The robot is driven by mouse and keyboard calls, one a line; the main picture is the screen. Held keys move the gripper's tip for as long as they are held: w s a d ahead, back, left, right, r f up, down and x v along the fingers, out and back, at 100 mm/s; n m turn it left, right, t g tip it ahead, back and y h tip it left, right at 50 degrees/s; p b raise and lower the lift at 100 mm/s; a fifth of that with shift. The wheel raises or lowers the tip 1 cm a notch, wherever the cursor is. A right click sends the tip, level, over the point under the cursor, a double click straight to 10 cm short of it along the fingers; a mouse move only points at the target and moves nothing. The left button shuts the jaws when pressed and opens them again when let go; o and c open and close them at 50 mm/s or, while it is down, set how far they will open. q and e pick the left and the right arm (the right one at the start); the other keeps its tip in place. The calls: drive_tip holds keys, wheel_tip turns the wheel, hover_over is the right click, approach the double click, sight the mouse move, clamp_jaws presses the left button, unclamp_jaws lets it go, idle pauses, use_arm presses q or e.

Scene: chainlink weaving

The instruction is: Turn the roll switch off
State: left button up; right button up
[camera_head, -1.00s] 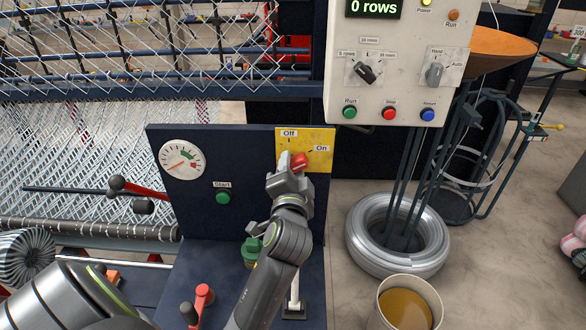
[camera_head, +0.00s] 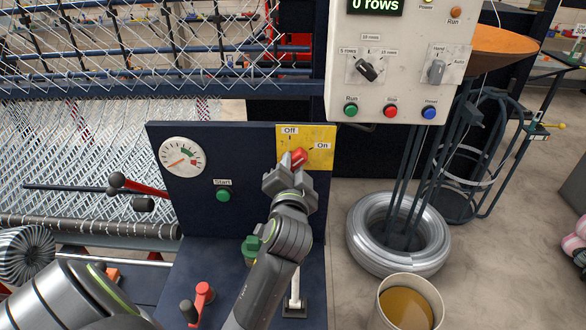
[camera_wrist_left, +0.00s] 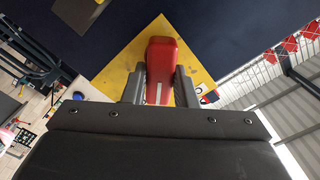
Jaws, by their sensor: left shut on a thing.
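The roll switch is a red handle (camera_head: 298,156) on a yellow plate (camera_head: 324,157) at the right of the dark blue panel. The plate has an "Off" label at its upper left and an "On" label at its right. My left gripper (camera_head: 292,174) is shut on the red handle and hides its lower part. In the left wrist view the red handle (camera_wrist_left: 161,62), with a white stripe, sits between the two fingers of my left gripper (camera_wrist_left: 159,88). In the head view the handle's visible end points up and right, toward "On". My right gripper is not in view.
A gauge (camera_head: 182,157) and a green Start button (camera_head: 223,195) are left of the switch. A control box (camera_head: 398,90) with knobs and buttons hangs above right. A wire coil (camera_head: 362,250) and a bucket (camera_head: 383,313) stand at the lower right. A red crank (camera_head: 203,294) is below.

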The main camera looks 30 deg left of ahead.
use_arm(q)
drive_tip(key=shift+s+a+r+n+b, duration=0.1)
drive_tip(key=shift+n+b, duration=0.25)
drive_tip(key=shift+n, duration=1.15)
drive_tip(key=shift+s+a+n+b, duration=0.15)
drive_tip(key=shift+n+b, duration=0.15)
drive_tip(key=shift+n, duration=1.2)
drive_tip(key=shift+w+a+r+n+b, duration=0.1)
drive_tip(key=shift+n+b, duration=0.25)
drive_tip(key=shift+n, duration=1.15)
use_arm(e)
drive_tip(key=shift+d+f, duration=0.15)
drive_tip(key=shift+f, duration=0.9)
use_arm(q)
drive_tip(key=o, duration=1)
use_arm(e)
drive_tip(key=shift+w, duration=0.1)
